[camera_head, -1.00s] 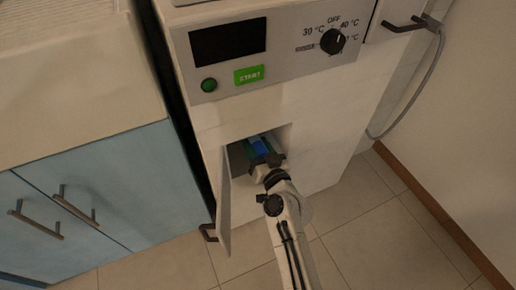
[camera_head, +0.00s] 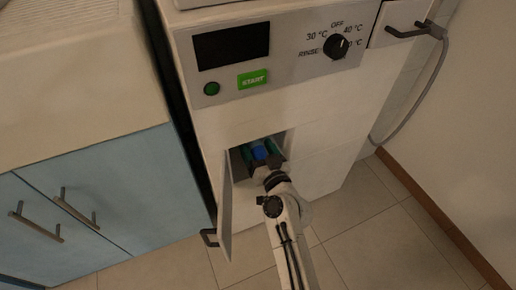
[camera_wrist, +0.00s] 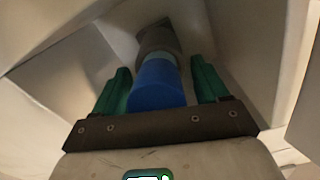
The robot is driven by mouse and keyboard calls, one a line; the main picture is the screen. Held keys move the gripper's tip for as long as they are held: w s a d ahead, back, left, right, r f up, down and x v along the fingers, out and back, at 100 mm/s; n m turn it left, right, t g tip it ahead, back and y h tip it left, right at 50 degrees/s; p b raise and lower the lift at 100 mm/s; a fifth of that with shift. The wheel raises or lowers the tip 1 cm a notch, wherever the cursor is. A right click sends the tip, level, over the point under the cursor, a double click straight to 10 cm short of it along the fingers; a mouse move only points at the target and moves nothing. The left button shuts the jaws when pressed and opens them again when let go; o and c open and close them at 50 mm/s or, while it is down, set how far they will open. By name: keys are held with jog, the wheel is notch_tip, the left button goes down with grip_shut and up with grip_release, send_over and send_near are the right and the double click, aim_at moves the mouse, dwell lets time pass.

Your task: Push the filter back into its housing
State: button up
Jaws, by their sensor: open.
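The filter (camera_wrist: 157,85) is a blue cylinder with a lighter grey-blue collar, seen in the wrist view pointing into a dark round opening, its housing (camera_wrist: 157,38). How deep it sits in the housing I cannot tell. My gripper (camera_wrist: 160,82) has its two green fingers apart, one on each side of the filter, with gaps showing. In the head view the blue filter (camera_head: 260,150) shows inside the square recess low on the white machine, with my gripper (camera_head: 263,152) reaching in at its mouth. My gripper and wrist hide part of the recess.
The recess door (camera_head: 226,205) hangs open at the left of the recess, close to my arm. Above are a dark display, a green START button (camera_head: 253,79) and a dial (camera_head: 336,46). Blue cabinets (camera_head: 80,205) stand left. The tiled floor at right is clear.

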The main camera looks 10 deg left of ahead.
jog(key=p+v, duration=0.2)
jog(key=v, duration=0.8)
jog(key=shift+s+d, duration=0.3)
jog(key=shift+c, duration=0.2)
jog(key=c, duration=0.3)
jog(key=n, duration=0.3)
jog(key=shift+s+d+f+n, duration=0.2)
jog(key=shift+n, duration=0.1)
jog(key=c, duration=0.4)
jog(key=n, duration=0.5)
jog(key=shift+s+d+f+n, duration=0.2)
jog(key=shift+s+n, duration=0.15)
jog(key=shift+n, duration=0.05)
grip_shut()
jog(key=w+a+n, duration=0.2)
jog(key=w+a, duration=0.1)
jog(key=w, duration=0.2)
jog(key=shift+a+n+p, duration=0.3)
jog(key=shift+a+p, duration=0.05)
jog(key=shift+a, duration=0.05)
jog(key=shift+f, duration=0.1)
